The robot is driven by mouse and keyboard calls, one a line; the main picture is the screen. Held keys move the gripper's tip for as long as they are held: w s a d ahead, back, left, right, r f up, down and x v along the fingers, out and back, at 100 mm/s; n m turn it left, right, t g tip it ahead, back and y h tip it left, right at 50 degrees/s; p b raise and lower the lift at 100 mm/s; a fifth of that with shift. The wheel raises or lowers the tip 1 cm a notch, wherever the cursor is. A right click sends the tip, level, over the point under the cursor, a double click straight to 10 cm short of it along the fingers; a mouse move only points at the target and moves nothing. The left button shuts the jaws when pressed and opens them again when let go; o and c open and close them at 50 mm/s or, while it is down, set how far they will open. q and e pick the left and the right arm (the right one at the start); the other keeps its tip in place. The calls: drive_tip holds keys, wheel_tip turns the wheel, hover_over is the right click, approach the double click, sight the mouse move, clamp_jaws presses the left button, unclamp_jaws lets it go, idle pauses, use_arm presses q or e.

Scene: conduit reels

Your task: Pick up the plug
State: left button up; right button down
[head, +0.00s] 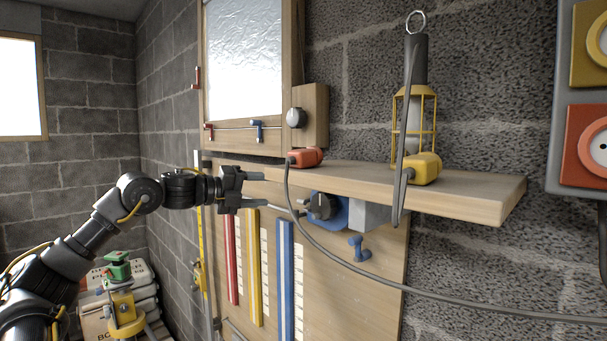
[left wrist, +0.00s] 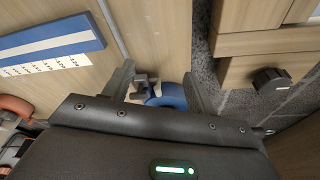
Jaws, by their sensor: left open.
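An orange-red plug (head: 307,158) lies on the left part of the wooden shelf (head: 470,195), with a grey cable running from it down and to the right. My right gripper is not in view.
A caged lamp (head: 414,110) stands on the shelf against the block wall. A blue fitting with a dark knob (head: 322,207) and a small blue hook (head: 358,248) are below the shelf. Red, yellow and blue strips (head: 286,275) line the board. An outlet box (head: 566,100) is at right.

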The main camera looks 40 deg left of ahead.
use_arm(q)
drive_tip(key=s+d+r+m+g, duration=0.1)
drive_tip(key=s+d+r+m, duration=0.6)
drive_tip(key=s+d+r, duration=0.45)
drive_tip(key=m+g+y, duration=0.2)
drive_tip(key=m+y, duration=0.2)
approach(293, 156)
drive_tip(key=p+x, duration=0.2)
drive_tip(key=x, duration=0.2)
drive_tip(key=shift+w+d+f+p, duration=0.15)
drive_tip(key=shift+f+p, duration=0.15)
drive_tip(key=shift+p, duration=0.05)
drive_tip(key=w+p, duration=0.1)
drive_tip(key=p, duration=0.1)
drive_tip(key=shift+w+p, duration=0.35)
drive_tip(key=p+x, duration=0.1)
drive_tip(key=x, duration=0.2)
drive_tip(key=shift+w+f, duration=0.3)
drive_tip(key=shift+s+t, duration=0.25)
drive_tip(key=shift+t, duration=0.05)
drive_tip(key=shift+s+r, duration=0.1)
drive_tip(key=shift+c, duration=1.1)
drive_tip(key=c, duration=0.8)
